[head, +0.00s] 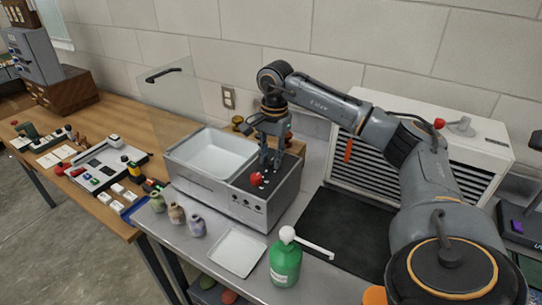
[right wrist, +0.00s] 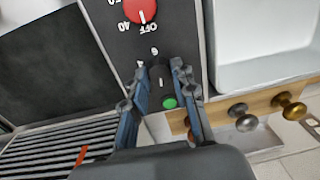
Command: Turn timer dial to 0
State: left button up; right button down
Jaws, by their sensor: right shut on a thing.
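The white bath unit (head: 222,183) stands on the metal bench with a black control panel (head: 241,180) on its right end. The panel carries a red dial (head: 257,179), which also shows in the right wrist view (right wrist: 140,10) beside the marks OFF and 40. A black dial (right wrist: 161,78) with a pale pointer line sits between the fingertips of my right gripper (right wrist: 160,76). The fingers are shut on it from both sides. A 6 shows beside it; its other marks are mostly hidden. In the head view my right gripper (head: 272,164) covers this dial. My left gripper is out of view.
A green round button (right wrist: 170,103) lies close to the fingers. Brass and grey knobs (right wrist: 290,105) are behind the unit. A green bottle (head: 286,262), a white tray (head: 238,251) and small jars (head: 177,213) stand in front. A louvred unit (head: 350,155) is at right.

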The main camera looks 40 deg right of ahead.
jog(key=shift+n, duration=0.9)
jog(key=c, duration=1.1)
grip_release()
jog(key=shift+o, duration=0.2)
jog(key=shift+r, duration=0.25)
notch_tip(320, 180, up, 12)
jog(key=shift+s+d+f, duration=0.15)
jog(key=shift+s+f, duration=0.1)
jog(key=shift+s, duration=0.05)
